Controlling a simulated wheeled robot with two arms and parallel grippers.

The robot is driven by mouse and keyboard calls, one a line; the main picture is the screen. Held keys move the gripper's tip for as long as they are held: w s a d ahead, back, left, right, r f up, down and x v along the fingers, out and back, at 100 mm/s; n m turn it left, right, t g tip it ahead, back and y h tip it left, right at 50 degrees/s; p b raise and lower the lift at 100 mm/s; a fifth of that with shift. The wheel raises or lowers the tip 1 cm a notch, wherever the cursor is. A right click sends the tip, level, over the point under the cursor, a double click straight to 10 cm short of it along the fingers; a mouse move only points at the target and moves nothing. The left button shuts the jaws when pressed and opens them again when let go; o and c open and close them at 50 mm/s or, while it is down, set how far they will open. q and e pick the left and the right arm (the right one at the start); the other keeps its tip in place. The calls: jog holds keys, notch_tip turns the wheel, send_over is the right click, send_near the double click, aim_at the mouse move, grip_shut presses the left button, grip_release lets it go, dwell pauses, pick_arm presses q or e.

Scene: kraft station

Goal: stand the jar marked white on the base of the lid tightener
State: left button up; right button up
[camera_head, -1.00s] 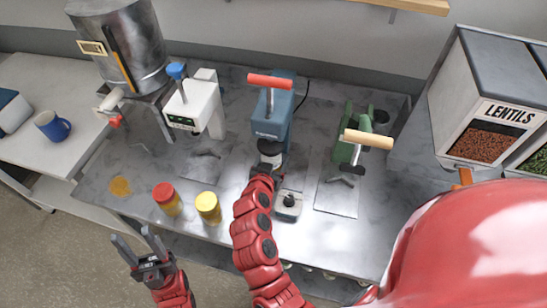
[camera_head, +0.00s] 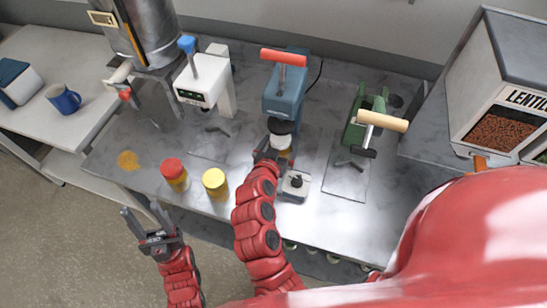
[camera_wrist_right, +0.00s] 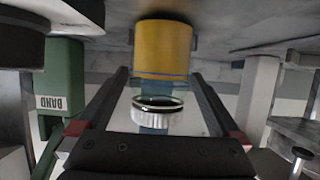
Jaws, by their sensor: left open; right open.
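The jar with a white lid (camera_head: 284,142) stands upright under the dark head of the blue press (camera_head: 285,98), which I take for the lid tightener. Its base is mostly hidden by my arm and the jar. In the right wrist view, upside down, the jar (camera_wrist_right: 163,48) shows yellow contents and a white lid. My right gripper (camera_wrist_right: 157,74) is open, with a finger on each side of the jar; I cannot tell whether they touch it. It also shows in the head view (camera_head: 267,150). My left gripper (camera_head: 145,211) is open and empty, off the table's front edge.
A red-lidded jar (camera_head: 174,174) and a yellow-lidded jar (camera_head: 215,184) stand near the front edge. A small grey device (camera_head: 295,186) is right of my arm. A white machine (camera_head: 204,84) and a green press (camera_head: 366,125) flank the blue press.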

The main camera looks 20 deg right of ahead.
jog(key=b+v, duration=0.2)
jog(key=v, duration=0.7)
dwell(0.4)
